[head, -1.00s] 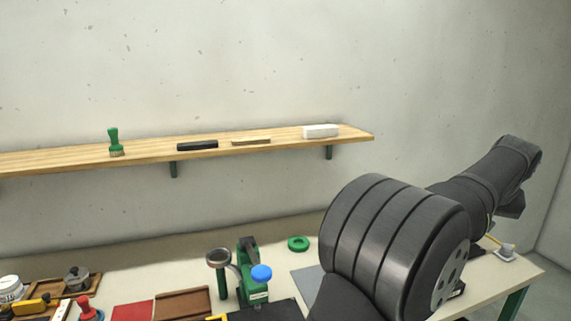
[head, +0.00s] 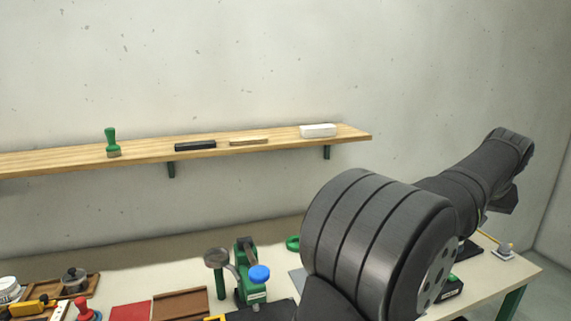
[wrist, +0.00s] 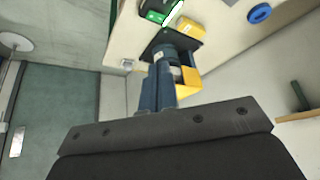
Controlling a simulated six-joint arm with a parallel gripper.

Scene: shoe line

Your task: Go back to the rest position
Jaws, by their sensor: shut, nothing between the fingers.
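My gripper (wrist: 162,82) shows in the wrist view as slim dark-blue fingers standing up from my dark mounting plate. The fingers are together and hold nothing. The fingers cannot be made out there.
A wooden shelf (head: 60,161) on the wall holds a green brush (head: 112,143), a black bar (head: 195,146) and a white block (head: 318,130). A green press with a blue knob (head: 259,274) and a green ring (head: 292,243) stand left of my arm. Trays and tools fill the bench's left.

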